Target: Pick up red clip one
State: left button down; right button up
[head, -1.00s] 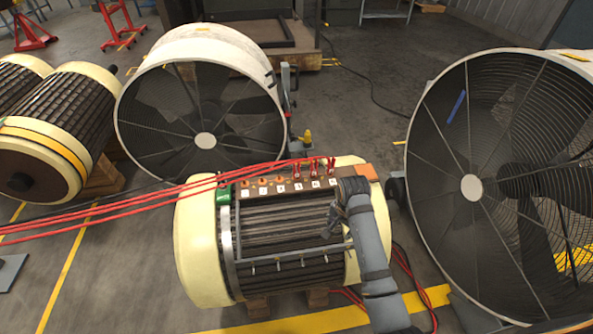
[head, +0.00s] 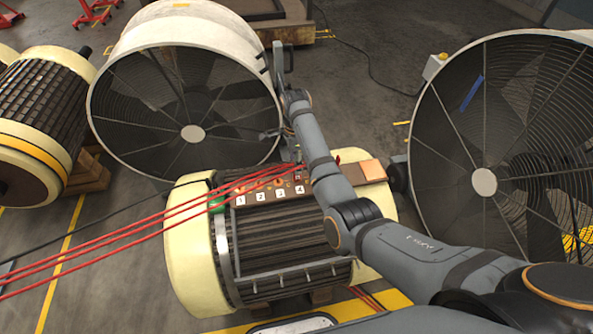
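A wooden terminal board (head: 250,197) with numbered white labels lies along the top of the cream-ended rotor (head: 190,258). Red cables (head: 130,237) run from the left to red clips (head: 301,167) at the board's back edge, partly behind my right arm. A bit of red (head: 337,159) shows just right of the arm. I cannot tell which clip is number one. My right gripper (head: 277,136) is above and behind the board, near the clips, in front of the left fan. Its fingers are small and dark, and their opening is unclear. My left gripper is out of view.
A large caged fan (head: 192,134) stands behind the rotor and another (head: 484,182) stands to the right. A second rotor (head: 45,95) lies at the left. Open floor (head: 360,75) shows between the fans.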

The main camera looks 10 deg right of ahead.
notch_tip(320, 180, down, 3)
jog(key=shift+d+r, duration=0.1)
jog(key=shift+d, duration=0.05)
notch_tip(320, 180, down, 3)
jog(key=shift+d, duration=0.1)
jog(key=shift+f, duration=0.35)
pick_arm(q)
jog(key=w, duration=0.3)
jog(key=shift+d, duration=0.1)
pick_arm(e)
grip_shut()
